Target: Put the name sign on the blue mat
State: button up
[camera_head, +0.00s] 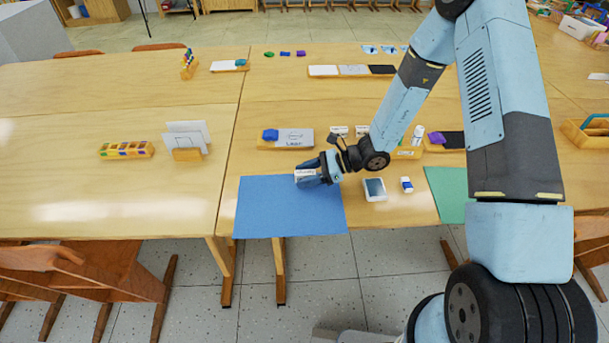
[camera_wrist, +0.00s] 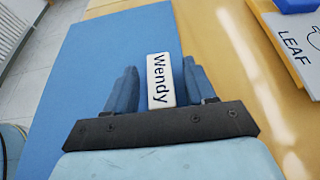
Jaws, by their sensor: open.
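The white name sign (camera_wrist: 160,80) reads "Wendy" and shows between the two fingers of my gripper (camera_wrist: 163,85) in the wrist view. A gap shows between the sign and each finger, and the jaws are open. In the head view the sign (camera_head: 304,173) shows at the fingers of my gripper (camera_head: 312,173), over the top right part of the blue mat (camera_head: 285,215). The mat lies flat at the table's front edge. I cannot tell for sure whether the sign's whole underside touches the mat.
Right of the mat are a small tablet-like block (camera_head: 375,189) and a blue-and-white eraser-like piece (camera_head: 406,185), then a green mat (camera_head: 447,197). Behind the mat is a wooden holder with a "Leaf" card (camera_head: 294,138). The left table has a card stand (camera_head: 187,155). The blue mat's front and left are clear.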

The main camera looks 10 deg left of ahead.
jog(key=v, duration=1.2)
jog(key=shift+r, duration=0.1)
jog(key=shift+d+r, duration=0.1)
jog(key=shift+r, duration=0.2)
jog(key=s+d+r+n+t+h, duration=0.3)
jog(key=s+d+r, duration=0.4)
jog(key=r, duration=0.4)
jog(key=s+d+r+n+t+h, duration=0.2)
jog(key=s+d+r+n+h, duration=0.3)
jog(key=r, duration=0.7)
jog(key=s+d+r+n+t+h, duration=0.3)
jog(key=s+d+r+n+h, duration=0.2)
jog(key=s+d+r+n, duration=0.2)
jog(key=s+d+r, duration=0.2)
jog(key=d+r, duration=0.2)
jog(key=r, duration=0.1)
jog(key=shift+d+t, duration=0.25)
jog(key=shift+t, duration=0.05)
